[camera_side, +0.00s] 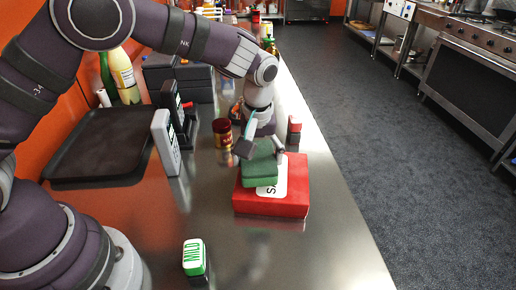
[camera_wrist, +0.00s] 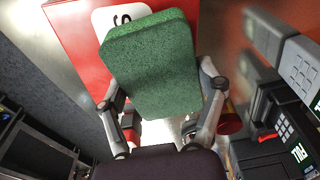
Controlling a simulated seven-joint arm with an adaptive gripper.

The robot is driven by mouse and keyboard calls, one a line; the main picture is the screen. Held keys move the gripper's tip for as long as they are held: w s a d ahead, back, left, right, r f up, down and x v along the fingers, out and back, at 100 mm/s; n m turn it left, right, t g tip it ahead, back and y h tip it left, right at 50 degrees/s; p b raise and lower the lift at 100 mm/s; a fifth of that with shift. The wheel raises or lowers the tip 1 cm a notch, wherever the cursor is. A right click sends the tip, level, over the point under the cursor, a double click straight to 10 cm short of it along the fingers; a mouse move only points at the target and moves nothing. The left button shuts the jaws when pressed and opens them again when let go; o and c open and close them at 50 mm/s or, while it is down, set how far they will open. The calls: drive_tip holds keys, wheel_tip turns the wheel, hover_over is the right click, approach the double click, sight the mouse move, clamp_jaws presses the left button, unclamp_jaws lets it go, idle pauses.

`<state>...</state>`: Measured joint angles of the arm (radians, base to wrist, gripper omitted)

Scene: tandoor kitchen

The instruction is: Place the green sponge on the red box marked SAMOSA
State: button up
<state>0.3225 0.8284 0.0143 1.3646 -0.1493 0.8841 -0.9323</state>
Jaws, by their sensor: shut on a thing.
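The green sponge (camera_side: 259,166) is between the fingers of my gripper (camera_side: 260,150), which is shut on it. In the side view the sponge overlaps the top of the red box (camera_side: 292,192), over its white label. I cannot tell whether it touches the box. In the wrist view the sponge (camera_wrist: 152,65) fills the middle, with a finger at each side of its lower part. The red box (camera_wrist: 75,45) lies behind it, its label partly covered with only an "S" showing.
A grey device (camera_side: 165,142) and a black tray (camera_side: 100,145) are farther left. A green and white MILD box (camera_side: 194,258) stands in front. The counter's right edge is close to the red box.

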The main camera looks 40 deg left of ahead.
sight(258, 162)
drive_tip(key=shift+f, duration=0.7)
drive_tip(key=shift+f, duration=0.1)
drive_tip(key=o, duration=0.7)
drive_tip(key=r, duration=0.8)
drive_tip(key=s+d+r, duration=0.1)
drive_tip(key=r, duration=0.3)
drive_tip(key=s+a+r+m+t, duration=0.2)
drive_tip(key=s+a+r+m, duration=0.1)
drive_tip(key=s+a+r, duration=0.3)
drive_tip(key=s+a+m+t, duration=0.1)
drive_tip(key=s, duration=0.2)
drive_tip(key=s+a+f+m, duration=0.1)
drive_tip(key=s+m, duration=0.1)
drive_tip(key=s, duration=0.1)
drive_tip(key=s+f+m+t+h, duration=0.1)
drive_tip(key=s+m, duration=0.1)
drive_tip(key=s, duration=0.1)
drive_tip(key=shift+a+t, duration=0.3)
drive_tip(key=shift+a, duration=0.1)
